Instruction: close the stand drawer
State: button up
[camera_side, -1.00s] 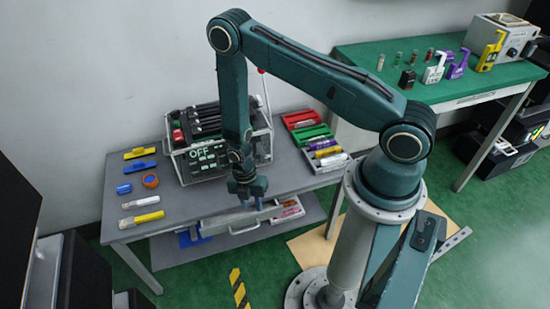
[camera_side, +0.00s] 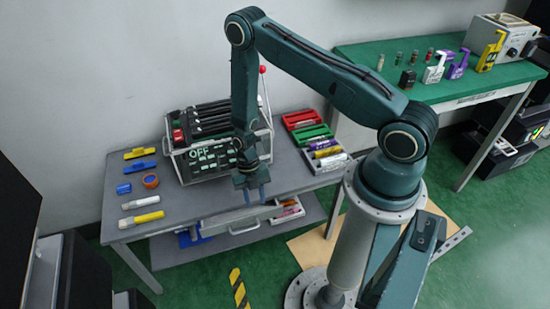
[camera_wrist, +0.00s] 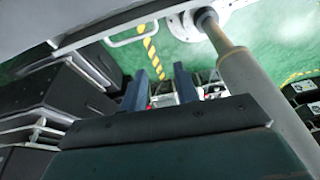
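The stand drawer (camera_side: 215,224) is a grey drawer under the front edge of the grey table, with a bar handle (camera_side: 244,229) on its front. In the side view its front stands out a little from the table edge. The handle also shows in the wrist view (camera_wrist: 112,43) at the upper left. My gripper (camera_side: 255,197) hangs just above the drawer, fingers down and apart. In the wrist view its two blue-grey fingers (camera_wrist: 160,80) have a gap with nothing held between them. Whether the fingertips touch the drawer I cannot tell.
On the table (camera_side: 178,210) stand a control box marked OFF (camera_side: 205,155), red, green and grey trays (camera_side: 312,133) and several small items at left. A lower shelf holds a blue item (camera_side: 190,238). The green floor in front is mostly clear.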

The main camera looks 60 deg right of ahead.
send_over(258, 222)
jog(key=s+a, duration=0.2)
notch_tip(258, 222, down, 8)
jog(key=f, duration=0.1)
jog(key=shift+w+d+f+n, duration=0.2)
jog(key=shift+w+d+n, duration=0.1)
jog(key=shift+w+d, duration=1.15)
jog(key=shift+w, duration=0.15)
jog(key=s+a, duration=1.2)
jog(key=shift+s, duration=0.1)
